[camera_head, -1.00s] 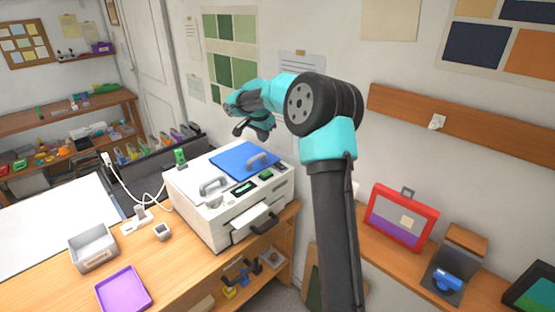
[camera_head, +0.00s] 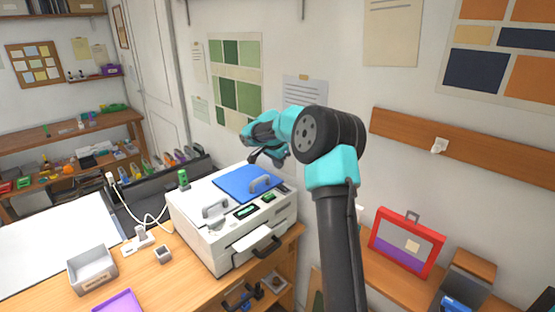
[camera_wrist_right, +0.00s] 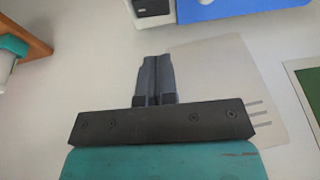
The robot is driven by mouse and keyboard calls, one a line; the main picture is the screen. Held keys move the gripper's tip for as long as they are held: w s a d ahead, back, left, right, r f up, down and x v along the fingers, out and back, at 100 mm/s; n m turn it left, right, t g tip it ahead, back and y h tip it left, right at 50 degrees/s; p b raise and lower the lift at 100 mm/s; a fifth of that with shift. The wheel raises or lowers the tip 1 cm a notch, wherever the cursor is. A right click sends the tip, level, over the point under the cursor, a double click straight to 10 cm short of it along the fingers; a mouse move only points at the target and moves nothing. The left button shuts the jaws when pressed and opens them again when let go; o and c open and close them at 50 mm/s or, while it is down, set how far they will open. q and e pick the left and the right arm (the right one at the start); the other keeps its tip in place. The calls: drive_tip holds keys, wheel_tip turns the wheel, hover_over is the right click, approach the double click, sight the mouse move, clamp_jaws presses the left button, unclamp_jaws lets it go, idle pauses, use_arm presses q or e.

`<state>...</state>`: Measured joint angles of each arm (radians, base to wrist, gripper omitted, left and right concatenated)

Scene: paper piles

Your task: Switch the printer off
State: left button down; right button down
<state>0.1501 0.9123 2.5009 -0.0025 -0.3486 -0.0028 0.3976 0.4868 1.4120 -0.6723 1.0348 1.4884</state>
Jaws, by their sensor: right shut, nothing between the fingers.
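The white printer (camera_head: 212,240) stands on the wooden bench, with a blue panel (camera_head: 236,184) and two grey handles on top. Its front edge has a small dark display (camera_head: 246,211) and a small green-lit part (camera_head: 268,198); I cannot tell which is the switch. My right gripper (camera_head: 256,158) is above the back of the printer near the wall, apart from it. In the right wrist view its fingers (camera_wrist_right: 155,60) are together and empty. The printer's blue panel (camera_wrist_right: 235,8) shows at that view's top edge. My left gripper is not in view.
A white cable runs from a power strip (camera_head: 138,243) up behind the printer's left side.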

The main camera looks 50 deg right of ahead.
sight(282, 186)
drive_tip(key=x, duration=0.6)
drive_tip(key=a+x, duration=0.1)
drive_tip(key=x, duration=0.2)
drive_tip(key=shift+w+f, duration=0.25)
drive_tip(key=shift+s, duration=0.1)
